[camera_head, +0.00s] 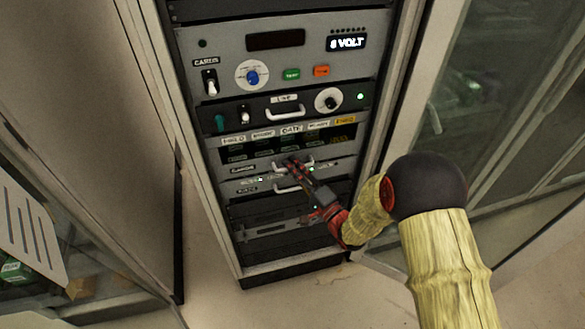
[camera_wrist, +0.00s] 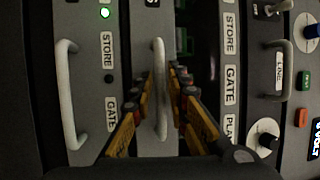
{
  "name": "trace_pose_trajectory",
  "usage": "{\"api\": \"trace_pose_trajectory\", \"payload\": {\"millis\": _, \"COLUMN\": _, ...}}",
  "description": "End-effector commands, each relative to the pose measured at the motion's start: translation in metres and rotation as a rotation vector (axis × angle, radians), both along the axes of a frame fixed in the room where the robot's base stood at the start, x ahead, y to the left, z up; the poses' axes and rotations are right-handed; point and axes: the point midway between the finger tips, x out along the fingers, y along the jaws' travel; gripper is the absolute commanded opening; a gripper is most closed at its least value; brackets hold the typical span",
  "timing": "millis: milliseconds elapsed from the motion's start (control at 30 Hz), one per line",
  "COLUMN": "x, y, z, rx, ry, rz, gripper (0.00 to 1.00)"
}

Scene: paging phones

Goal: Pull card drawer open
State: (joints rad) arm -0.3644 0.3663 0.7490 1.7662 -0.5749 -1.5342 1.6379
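Two grey drawer fronts with pale bar handles sit in the lower half of the rack. The upper handle (camera_head: 308,163) shows in the wrist view as the middle pale handle (camera_wrist: 160,90). The lower handle (camera_head: 287,189) is the left pale handle (camera_wrist: 68,95) there. Both drawers look shut, and I cannot read which one is labelled as the card drawer. My gripper (camera_head: 291,163) is at the upper drawer front. In the wrist view its two yellow-and-black fingers stand on either side of the middle handle, with gaps visible. Part of the upper handle is hidden by the gripper in the head view.
Above are a row of labelled slots (camera_head: 290,135), a black panel with another handle (camera_head: 285,112) and a control panel with a blue knob (camera_head: 252,77). Dark panels (camera_head: 275,215) lie below. An open glass door (camera_head: 480,120) stands to the right, and the floor in front is clear.

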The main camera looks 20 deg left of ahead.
Motion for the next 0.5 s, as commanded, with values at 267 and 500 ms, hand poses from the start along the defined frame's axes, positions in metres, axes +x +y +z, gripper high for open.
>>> {"api": "trace_pose_trajectory", "payload": {"millis": 267, "x": -0.0002, "y": -0.0002, "z": -0.0002, "rx": 0.0, "ry": 0.0, "rz": 0.0, "gripper": 0.0}}
{"api": "trace_pose_trajectory", "payload": {"millis": 500, "x": -0.0003, "y": -0.0003, "z": -0.0006, "rx": -0.001, "ry": 0.001, "rz": 0.0, "gripper": 0.0}}
